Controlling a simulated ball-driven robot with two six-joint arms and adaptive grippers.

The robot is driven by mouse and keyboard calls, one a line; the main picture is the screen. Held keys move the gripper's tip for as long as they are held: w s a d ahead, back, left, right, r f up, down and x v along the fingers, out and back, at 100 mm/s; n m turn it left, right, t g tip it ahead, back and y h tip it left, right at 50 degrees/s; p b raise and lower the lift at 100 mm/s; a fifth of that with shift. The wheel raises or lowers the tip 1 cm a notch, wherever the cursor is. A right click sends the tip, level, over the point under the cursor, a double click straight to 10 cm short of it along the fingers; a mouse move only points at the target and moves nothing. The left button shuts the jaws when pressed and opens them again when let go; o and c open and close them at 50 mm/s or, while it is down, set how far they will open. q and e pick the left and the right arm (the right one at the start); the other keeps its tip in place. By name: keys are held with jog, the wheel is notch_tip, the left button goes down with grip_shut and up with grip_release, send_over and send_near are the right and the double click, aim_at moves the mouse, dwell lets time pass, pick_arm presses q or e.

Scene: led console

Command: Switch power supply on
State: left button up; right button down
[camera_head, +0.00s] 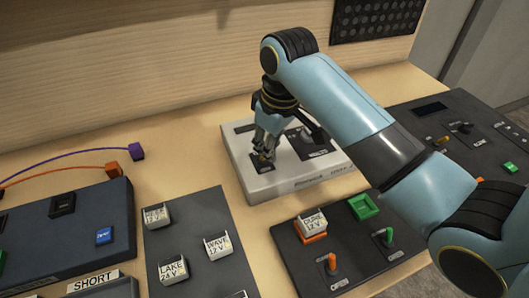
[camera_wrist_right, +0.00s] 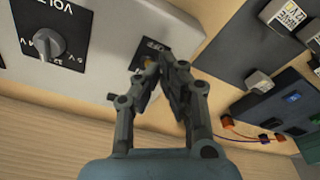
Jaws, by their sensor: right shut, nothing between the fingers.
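The power supply is a light grey box (camera_head: 285,187) at the back middle of the table, with a dark knob panel on its top. In the right wrist view, the power supply (camera_wrist_right: 105,75) shows a round voltage knob (camera_wrist_right: 47,44) and a dark switch plate (camera_wrist_right: 150,55) with a small brass-coloured part. My right gripper (camera_head: 264,157) is shut and empty, pointing down at the switch plate. In the wrist view its fingertips (camera_wrist_right: 165,62) are at the plate and partly cover the switch. I cannot tell whether they touch it or which way the switch sits. My left gripper is not in view.
A dark panel with labelled blocks (camera_head: 217,245) lies in front left. Another dark panel holds a labelled block, a green square frame (camera_head: 363,207) and small levers. A console (camera_head: 462,135) stands at right. Purple and orange cables (camera_head: 75,158) lie at left.

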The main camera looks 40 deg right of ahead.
jog(key=shift+f, duration=0.2)
jog(key=shift+f, duration=1.3)
jog(key=shift+w, duration=0.1)
jog(key=shift+w+d, duration=0.25)
jog(key=shift+w, duration=0.7)
jog(key=shift+s+r+p, duration=0.15)
jog(key=shift+r+p, duration=0.4)
jog(key=shift+r, duration=0.8)
jog(key=r, duration=0.4)
jog(key=shift+s+a+r, duration=0.1)
jog(key=shift+s+r, duration=0.05)
jog(key=shift+s, duration=0.1)
